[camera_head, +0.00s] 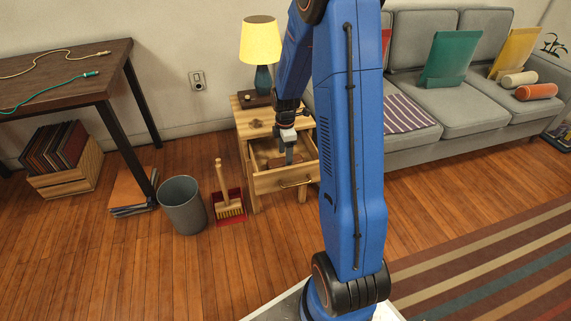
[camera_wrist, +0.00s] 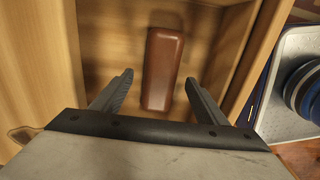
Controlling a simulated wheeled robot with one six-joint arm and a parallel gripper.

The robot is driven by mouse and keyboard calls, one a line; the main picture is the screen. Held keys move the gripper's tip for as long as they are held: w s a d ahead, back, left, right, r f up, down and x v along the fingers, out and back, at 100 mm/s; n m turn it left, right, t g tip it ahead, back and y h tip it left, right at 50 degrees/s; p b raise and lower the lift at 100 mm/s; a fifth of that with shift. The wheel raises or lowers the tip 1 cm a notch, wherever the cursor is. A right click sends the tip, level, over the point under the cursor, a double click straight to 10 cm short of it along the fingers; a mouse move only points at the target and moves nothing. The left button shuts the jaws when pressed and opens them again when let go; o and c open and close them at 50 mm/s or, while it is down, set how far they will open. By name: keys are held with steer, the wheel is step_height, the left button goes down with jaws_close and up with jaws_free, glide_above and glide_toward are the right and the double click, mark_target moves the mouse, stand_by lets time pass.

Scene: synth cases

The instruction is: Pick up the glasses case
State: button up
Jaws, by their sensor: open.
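The glasses case (camera_wrist: 163,67) is a brown, rounded, oblong case lying in the open drawer (camera_head: 287,180) of a wooden nightstand. In the wrist view it lies lengthwise beyond and between my fingers. In the head view only part of the case (camera_head: 284,162) shows, the rest hidden by my gripper. My gripper (camera_wrist: 160,92) is open and empty, with one finger to each side of the case and apart from it in the picture. In the head view my gripper (camera_head: 291,155) points down into the drawer.
The drawer's walls stand close around my gripper. On the nightstand top are a yellow-shaded lamp (camera_head: 261,43) and a dark box (camera_head: 255,98). A grey bin (camera_head: 183,205) and a brush with a red dustpan (camera_head: 230,208) stand left. A grey sofa (camera_head: 450,104) is right.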

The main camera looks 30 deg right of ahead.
steer(key=shift+f, duration=1.55)
steer(key=c, duration=1.2)
steer(key=shift+o, duration=0.2)
steer(key=shift+r, duration=0.1)
